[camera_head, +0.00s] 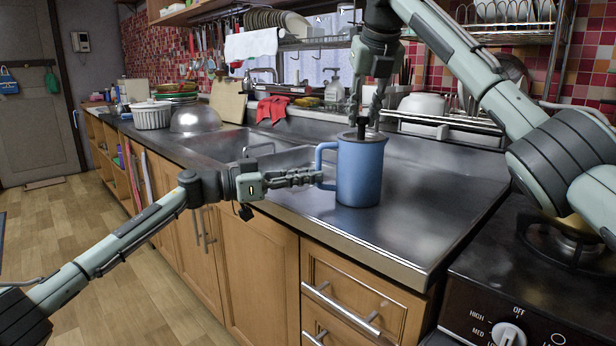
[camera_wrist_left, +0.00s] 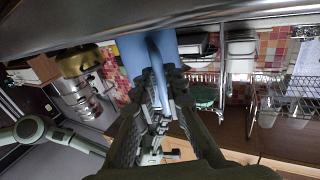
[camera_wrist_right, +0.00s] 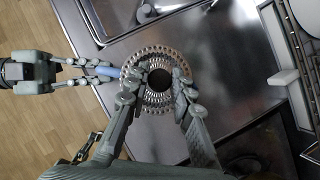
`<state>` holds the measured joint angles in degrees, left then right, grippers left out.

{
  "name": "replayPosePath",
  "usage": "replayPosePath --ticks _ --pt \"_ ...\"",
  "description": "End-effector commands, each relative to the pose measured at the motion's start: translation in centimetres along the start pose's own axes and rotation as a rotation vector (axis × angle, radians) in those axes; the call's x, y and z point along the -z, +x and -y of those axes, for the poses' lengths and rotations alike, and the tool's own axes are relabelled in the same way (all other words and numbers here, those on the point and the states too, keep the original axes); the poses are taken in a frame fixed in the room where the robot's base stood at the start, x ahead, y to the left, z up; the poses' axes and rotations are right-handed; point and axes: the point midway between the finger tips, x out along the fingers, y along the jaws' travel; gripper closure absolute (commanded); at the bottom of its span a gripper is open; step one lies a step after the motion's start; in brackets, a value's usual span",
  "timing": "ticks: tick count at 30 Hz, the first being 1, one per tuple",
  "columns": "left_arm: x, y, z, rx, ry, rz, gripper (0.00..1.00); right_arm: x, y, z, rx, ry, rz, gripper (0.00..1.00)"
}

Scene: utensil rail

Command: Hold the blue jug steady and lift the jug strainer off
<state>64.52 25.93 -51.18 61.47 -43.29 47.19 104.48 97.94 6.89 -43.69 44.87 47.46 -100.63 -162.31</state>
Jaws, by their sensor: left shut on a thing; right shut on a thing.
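The blue jug (camera_head: 359,172) stands upright on the steel counter, its handle towards the left. My left gripper (camera_head: 316,178) is shut on the jug handle (camera_wrist_left: 157,62), from the left side. The jug strainer (camera_head: 362,136) sits at the jug's mouth, with a dark knob on top. From above in the right wrist view, its perforated metal rim (camera_wrist_right: 150,52) surrounds the dark round knob (camera_wrist_right: 159,79). My right gripper (camera_head: 366,112) points down from above, shut on the strainer's knob. Whether the strainer is raised at all is hard to tell.
The sink (camera_head: 235,148) lies left of the jug. A dish rack (camera_head: 440,128) with a white bowl (camera_head: 422,104) stands behind it. The stove (camera_head: 530,280) is at the right. The counter right of the jug (camera_head: 440,190) is clear.

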Motion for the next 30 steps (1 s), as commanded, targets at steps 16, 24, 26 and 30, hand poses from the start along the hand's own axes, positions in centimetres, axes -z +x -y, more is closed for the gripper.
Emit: replayPosePath --ticks 16,24,26,30 --pt "-0.04 0.00 -0.01 0.000 0.000 0.001 1.00 -0.03 -0.06 0.04 0.000 0.001 0.001 1.00" --pt "-0.05 0.00 0.00 0.000 0.000 0.001 1.00 -0.20 -0.35 0.01 0.000 0.000 0.002 1.00" --pt "-0.05 0.00 0.00 0.000 0.000 0.001 1.00 -0.26 -0.45 0.01 0.000 0.000 0.001 1.00" --pt "-0.05 -0.01 0.00 0.000 0.000 0.001 1.00 -0.40 -0.70 0.00 0.000 0.001 0.001 1.00"
